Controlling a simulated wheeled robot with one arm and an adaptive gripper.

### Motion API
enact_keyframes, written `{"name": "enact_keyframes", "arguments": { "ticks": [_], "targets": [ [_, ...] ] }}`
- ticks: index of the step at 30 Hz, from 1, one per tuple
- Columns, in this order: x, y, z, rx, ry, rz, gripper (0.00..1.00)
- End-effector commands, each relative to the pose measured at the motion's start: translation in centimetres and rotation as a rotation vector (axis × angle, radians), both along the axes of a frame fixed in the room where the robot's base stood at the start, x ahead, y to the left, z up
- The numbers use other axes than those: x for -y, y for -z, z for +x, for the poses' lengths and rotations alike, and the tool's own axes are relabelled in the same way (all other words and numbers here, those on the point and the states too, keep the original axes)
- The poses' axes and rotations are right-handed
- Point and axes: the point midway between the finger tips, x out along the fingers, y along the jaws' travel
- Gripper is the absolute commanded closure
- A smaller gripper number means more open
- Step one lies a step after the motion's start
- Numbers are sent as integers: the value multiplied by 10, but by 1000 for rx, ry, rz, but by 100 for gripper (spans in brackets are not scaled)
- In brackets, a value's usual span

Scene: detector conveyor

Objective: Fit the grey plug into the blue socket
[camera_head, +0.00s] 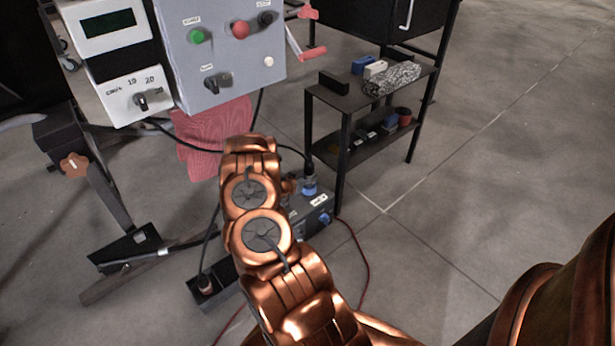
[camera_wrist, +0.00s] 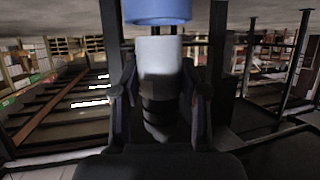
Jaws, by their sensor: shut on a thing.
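In the wrist view, my gripper (camera_wrist: 159,96) is shut on the grey plug (camera_wrist: 160,56), with a dark finger on either side of its black lower part. The blue socket (camera_wrist: 157,10) is at the top edge, in line with the plug's pale end. A narrow strip shows between them, and I see no overlap. In the head view, the blue socket (camera_head: 309,188) appears on top of a grey box, with what looks like the plug (camera_head: 308,175) just above it. My copper arm hides most of my gripper there.
The grey box (camera_head: 318,206) stands low, with another blue fitting (camera_head: 325,218) on its side. A control panel (camera_head: 225,50) is at upper left. A dark shelf (camera_head: 345,100) with small items stands to the right. Black cables cross near the arm. Open floor lies at right.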

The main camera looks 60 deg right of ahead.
Motion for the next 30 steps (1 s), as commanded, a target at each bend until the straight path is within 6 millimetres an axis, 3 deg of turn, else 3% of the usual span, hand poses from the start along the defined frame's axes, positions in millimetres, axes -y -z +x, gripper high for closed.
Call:
{"name": "enact_keyframes", "arguments": {
  "ticks": [30],
  "targets": [
    [0,17,0,-1,-1,0,100]
  ]
}}
